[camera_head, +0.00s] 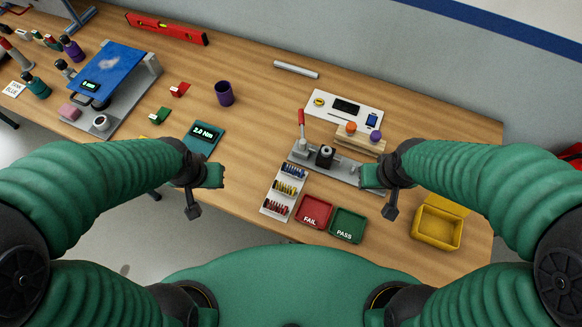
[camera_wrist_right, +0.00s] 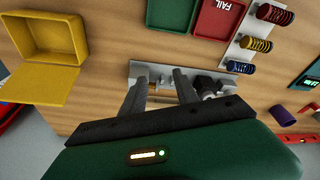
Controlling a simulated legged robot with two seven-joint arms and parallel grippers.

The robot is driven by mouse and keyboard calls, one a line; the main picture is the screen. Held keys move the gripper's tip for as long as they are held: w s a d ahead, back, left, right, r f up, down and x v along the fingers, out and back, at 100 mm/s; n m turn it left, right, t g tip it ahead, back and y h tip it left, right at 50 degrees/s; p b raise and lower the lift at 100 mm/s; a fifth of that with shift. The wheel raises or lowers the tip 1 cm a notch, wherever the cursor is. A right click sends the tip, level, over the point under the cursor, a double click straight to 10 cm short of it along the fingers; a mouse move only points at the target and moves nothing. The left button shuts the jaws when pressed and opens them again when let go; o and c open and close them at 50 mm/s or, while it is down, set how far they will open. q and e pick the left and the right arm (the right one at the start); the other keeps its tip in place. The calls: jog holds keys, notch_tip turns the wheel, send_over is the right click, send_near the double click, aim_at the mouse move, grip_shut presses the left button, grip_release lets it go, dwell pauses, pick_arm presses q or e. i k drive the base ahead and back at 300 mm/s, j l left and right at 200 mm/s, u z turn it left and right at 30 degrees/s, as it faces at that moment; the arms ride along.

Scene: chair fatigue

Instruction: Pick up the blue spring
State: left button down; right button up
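The blue spring (camera_head: 293,171) lies in the top row of a white rack (camera_head: 268,209), above yellow and red springs, in the head view. It also shows in the right wrist view (camera_wrist_right: 240,67), to the right of my fingers. My right gripper (camera_head: 368,178) is to the right of the rack, over the grey fixture's right part. Its two fingers (camera_wrist_right: 161,77) are apart with nothing held between them. My left gripper (camera_head: 217,175) hangs left of the rack, clear of the spring. I cannot tell if its fingers are open.
A grey test fixture (camera_head: 338,168) with a red-handled lever (camera_head: 301,125) stands behind the rack. A red FAIL tray (camera_head: 314,212) and green PASS tray (camera_head: 347,225) lie to the rack's right. A yellow box (camera_head: 437,226) is farther right. The bench's middle is mostly clear.

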aim_at(301, 173)
jog(key=l+u, duration=0.2)
jog(key=u, duration=0.3)
jog(key=l+u, duration=0.15)
jog(key=u, duration=0.35)
jog(key=k+l+u, duration=0.1)
jog(key=u, duration=0.35)
